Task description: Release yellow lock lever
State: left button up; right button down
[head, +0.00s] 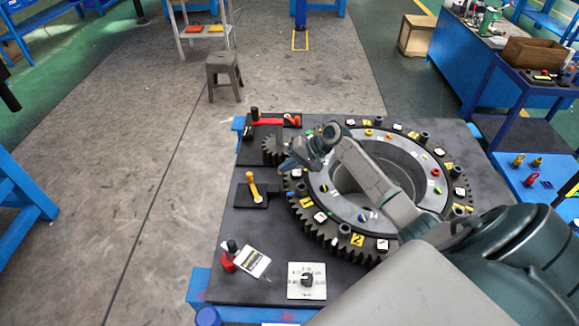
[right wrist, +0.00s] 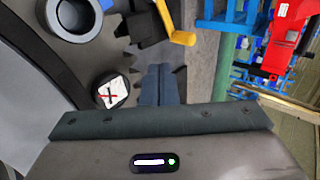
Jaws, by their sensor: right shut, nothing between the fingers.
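The yellow lock lever (head: 252,185) stands on a small black base plate (head: 244,200) at the left of the big gear ring (head: 330,238). In the right wrist view the yellow lever (right wrist: 182,37) shows near the top, beyond the fingertips. My right gripper (head: 287,165) reaches over the ring from the lower right. Its fingers are a little up and right of the lever in the head view. The fingers are shut together with nothing between them (right wrist: 159,68), apart from the lever. My left gripper does not show.
A red lever (head: 268,121) lies at the table's back left. A red-based switch with a tag (head: 229,258) and a dial box (head: 306,281) sit near the front. Several bolts and numbered tags stand on the ring. The table is clear left of the black plate.

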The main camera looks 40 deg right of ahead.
aim_at(254, 186)
jog(key=b+x, duration=0.4)
jog(key=x, duration=0.2)
jog(key=shift+a+f, duration=0.1)
jog(key=shift+f, duration=0.2)
jog(key=shift+w+a+r+b, duration=0.25)
jog(key=shift+w+a+b, duration=0.1)
jog(key=shift+w+a, duration=0.55)
jog(key=shift+w+a+r, duration=0.1)
jog(key=shift+w+a, duration=0.2)
jog(key=shift+a, duration=0.3)
